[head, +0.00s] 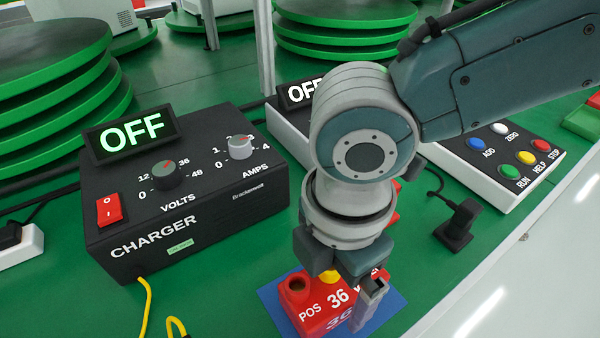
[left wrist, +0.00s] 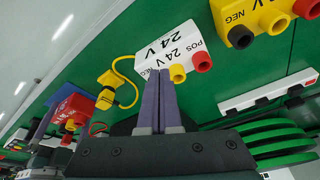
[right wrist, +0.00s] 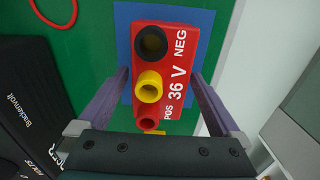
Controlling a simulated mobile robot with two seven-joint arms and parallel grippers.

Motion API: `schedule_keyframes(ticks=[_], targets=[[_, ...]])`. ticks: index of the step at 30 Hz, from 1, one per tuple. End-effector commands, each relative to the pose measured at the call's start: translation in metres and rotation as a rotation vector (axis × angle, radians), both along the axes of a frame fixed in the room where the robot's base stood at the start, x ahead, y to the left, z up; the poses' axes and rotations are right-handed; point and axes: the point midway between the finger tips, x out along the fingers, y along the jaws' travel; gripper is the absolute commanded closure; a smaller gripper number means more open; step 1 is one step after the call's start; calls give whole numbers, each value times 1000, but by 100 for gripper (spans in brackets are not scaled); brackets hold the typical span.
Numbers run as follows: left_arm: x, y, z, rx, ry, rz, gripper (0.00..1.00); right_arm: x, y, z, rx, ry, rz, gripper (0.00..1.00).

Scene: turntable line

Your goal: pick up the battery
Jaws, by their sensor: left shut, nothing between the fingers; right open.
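The battery is a red block marked 36 V (head: 318,308) on a blue mat (head: 392,318), at the bottom of the head view, partly hidden by my right gripper (head: 345,282). In the right wrist view the battery (right wrist: 172,88) shows black, yellow and red round terminals. My right gripper (right wrist: 160,76) is open there, one finger on each side of it; I cannot tell whether they touch it. My left gripper (left wrist: 159,74) is shut and empty in the left wrist view, in front of a white 24 V battery (left wrist: 182,48). A yellow battery (left wrist: 262,20) is at top right.
A black charger (head: 190,195) reading OFF stands left of the 36 V battery. A button panel (head: 500,165) lies at the right. A black plug (head: 460,225) stands on the green surface. Yellow cable (head: 146,300) runs below the charger. Stacked green-edged discs (head: 50,85) stand at upper left.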

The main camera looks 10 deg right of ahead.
Motion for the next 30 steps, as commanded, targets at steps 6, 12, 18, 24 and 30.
schedule_keyframes(ticks=[6, 12, 18, 24, 30], targets=[[0, 0, -2, -2, -1, 2, 100, 0, 0, -9, 0, 0, 0, 0], [0, -2, -2, -8, -1, 5, 100, 0, 0, -9, 0, 0, 0, 10], [0, -3, -2, -11, 0, 7, 100, 0, 0, -9, 0, 0, 0, 33], [0, -3, -2, -11, 0, 6, 100, 0, 0, -9, 0, 0, 0, 55], [0, -2, -2, -9, -1, 5, 100, 0, 0, -8, 0, 0, 0, 78]])
